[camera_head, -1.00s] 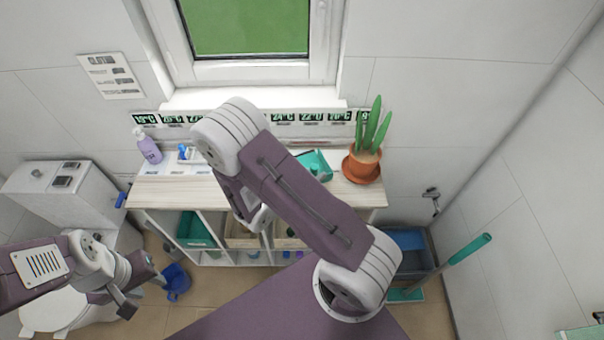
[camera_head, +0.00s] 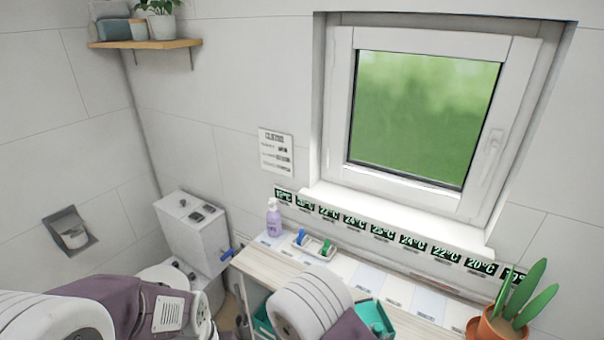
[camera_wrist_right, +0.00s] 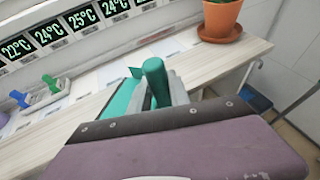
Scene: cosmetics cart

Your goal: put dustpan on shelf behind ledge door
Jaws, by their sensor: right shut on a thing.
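The teal dustpan (camera_wrist_right: 155,80) is in my right gripper (camera_wrist_right: 163,95), seen in the right wrist view, with its rounded handle sticking up between the fingers. The dustpan also shows in the head view (camera_head: 377,318), at the bottom edge, over the pale wooden counter. My right arm covers the gripper in the head view. My left arm comes in at the lower left, and its gripper is outside the picture. A wooden wall shelf (camera_head: 150,43) is at the upper left. No ledge door can be made out.
The counter (camera_head: 270,262) carries a purple pump bottle (camera_head: 273,218), a white tray (camera_head: 314,246) with blue and green items, and a potted plant (camera_head: 495,326) at the right. Temperature strips line the wall behind. A toilet (camera_head: 190,235) stands at the left.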

